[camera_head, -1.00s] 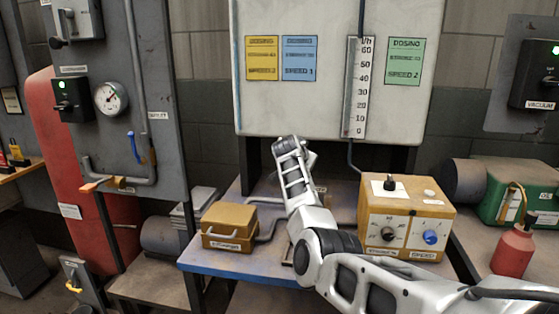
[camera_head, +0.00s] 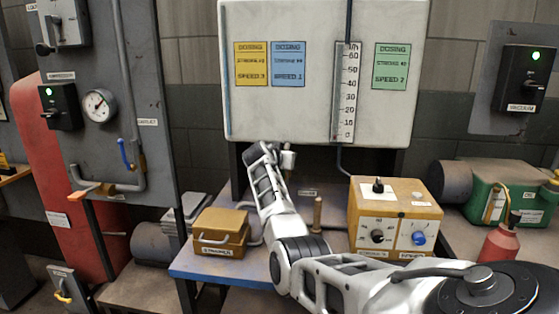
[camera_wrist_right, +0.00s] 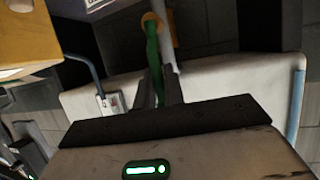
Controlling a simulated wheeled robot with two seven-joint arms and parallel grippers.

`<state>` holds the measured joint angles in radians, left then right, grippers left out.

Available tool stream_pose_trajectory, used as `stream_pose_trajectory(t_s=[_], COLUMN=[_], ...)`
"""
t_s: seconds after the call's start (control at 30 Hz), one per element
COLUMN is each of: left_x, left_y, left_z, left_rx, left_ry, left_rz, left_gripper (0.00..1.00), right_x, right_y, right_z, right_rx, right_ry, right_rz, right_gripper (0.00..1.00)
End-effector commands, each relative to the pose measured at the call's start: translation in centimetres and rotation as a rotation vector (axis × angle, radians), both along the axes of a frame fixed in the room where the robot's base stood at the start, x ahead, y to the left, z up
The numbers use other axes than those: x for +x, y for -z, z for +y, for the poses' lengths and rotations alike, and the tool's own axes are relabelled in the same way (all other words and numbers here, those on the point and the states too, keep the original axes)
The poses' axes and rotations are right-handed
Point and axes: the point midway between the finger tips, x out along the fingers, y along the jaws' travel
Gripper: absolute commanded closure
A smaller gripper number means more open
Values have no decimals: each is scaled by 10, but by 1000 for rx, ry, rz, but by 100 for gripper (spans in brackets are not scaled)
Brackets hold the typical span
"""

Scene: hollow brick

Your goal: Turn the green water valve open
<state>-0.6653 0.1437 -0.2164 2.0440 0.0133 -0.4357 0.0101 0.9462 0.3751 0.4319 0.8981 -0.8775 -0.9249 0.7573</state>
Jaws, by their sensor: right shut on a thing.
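The green water valve shows in the right wrist view as a slim green lever (camera_wrist_right: 153,48) running from a brass-coloured body (camera_wrist_right: 152,22) on a light pipe (camera_wrist_right: 168,52) down to my fingers. My right gripper (camera_wrist_right: 160,90) is shut on the lever's near end. In the head view my right arm reaches up in front of the white panel, and its forearm hides the fingers and the valve. My left gripper is in neither view.
A tan box with knobs (camera_head: 395,212) stands right of my arm on the blue-edged bench (camera_head: 215,270). A small yellow case (camera_head: 222,228) sits to the left. The white panel (camera_head: 320,20) is behind. A red bottle (camera_head: 500,245) stands at right.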

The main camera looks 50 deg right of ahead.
Motion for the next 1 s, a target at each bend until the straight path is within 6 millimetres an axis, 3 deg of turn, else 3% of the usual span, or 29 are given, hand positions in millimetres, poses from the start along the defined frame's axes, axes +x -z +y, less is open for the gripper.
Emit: stream_pose_trajectory(t_s=[0.1, 0.2, 0.67, 1.0], left_x=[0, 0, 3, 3], left_y=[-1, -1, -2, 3], left_z=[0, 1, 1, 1], left_rx=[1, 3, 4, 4], left_ry=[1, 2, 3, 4], left_rz=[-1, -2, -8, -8], left_gripper=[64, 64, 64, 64], right_x=[1, 1, -2, -22], right_y=[0, 0, -3, -26], right_z=[0, 0, 10, 65], right_rx=[-5, -4, -3, -3], right_ry=[-2, -2, -2, -5], right_rz=[3, 3, 2, -3], right_gripper=[100, 68, 68, 68])
